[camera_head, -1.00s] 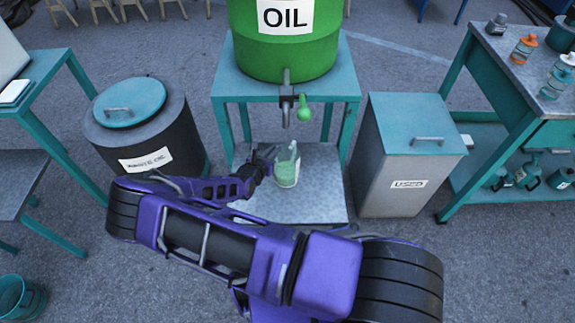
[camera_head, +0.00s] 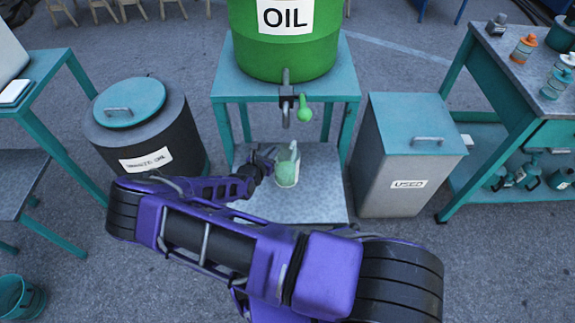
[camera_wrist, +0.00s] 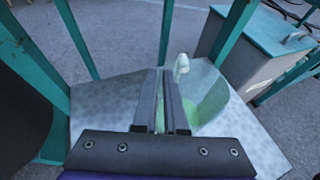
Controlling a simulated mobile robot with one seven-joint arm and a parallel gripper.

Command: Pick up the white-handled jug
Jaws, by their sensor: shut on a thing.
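The jug (camera_head: 287,170) is pale and see-through, with green in it and a whitish upper part. It is below the green oil drum's tap, over the metal lower shelf (camera_head: 315,208). My gripper (camera_head: 268,158) reaches it from the left and is shut on it. In the wrist view, the jug (camera_wrist: 208,97) is just right of and behind the two dark, nearly closed fingers (camera_wrist: 166,78). The fingers hide the held part, and I cannot tell whether the jug's base touches the shelf.
The green oil drum (camera_head: 284,52) with its tap (camera_head: 286,105) stands on a teal stand above the jug. A waste oil bin (camera_head: 150,130) is on the left and a grey used bin (camera_head: 400,160) on the right. Workbench (camera_head: 500,95) is further right.

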